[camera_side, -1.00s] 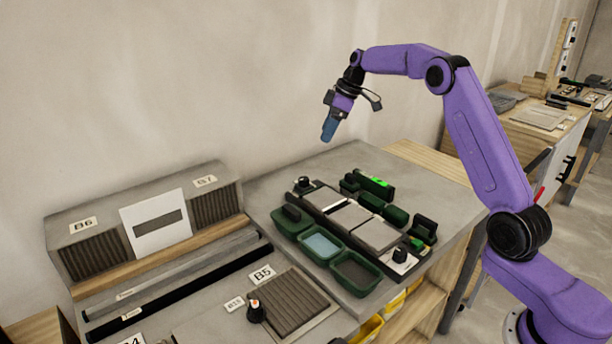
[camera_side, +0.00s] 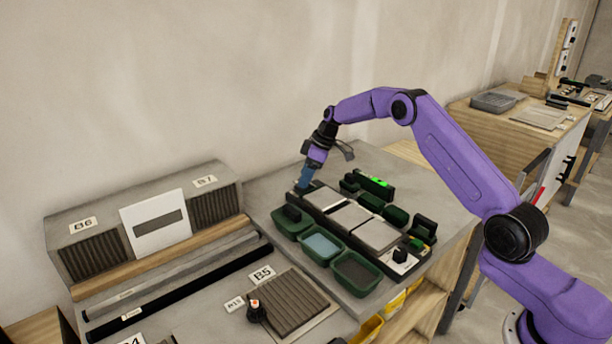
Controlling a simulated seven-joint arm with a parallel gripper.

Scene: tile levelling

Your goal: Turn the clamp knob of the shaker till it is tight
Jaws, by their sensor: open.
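The long black fixture (camera_side: 315,208), which seems to be the shaker, lies on the grey bench top with several pale tiles (camera_side: 349,217) in a row along it. A small black knob stood at its far left end in the earlier view; my gripper (camera_side: 303,184) now covers that spot. The blue fingers point down there, open, over or around the knob. I cannot tell whether they touch it.
Green trays (camera_side: 357,270) stand along the fixture's front. Dark green blocks (camera_side: 396,215) and a device with a lit green display (camera_side: 374,182) stand behind it. A black knob with an orange top (camera_side: 256,312) is beside a ribbed panel (camera_side: 292,303). The bench behind the devices is clear.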

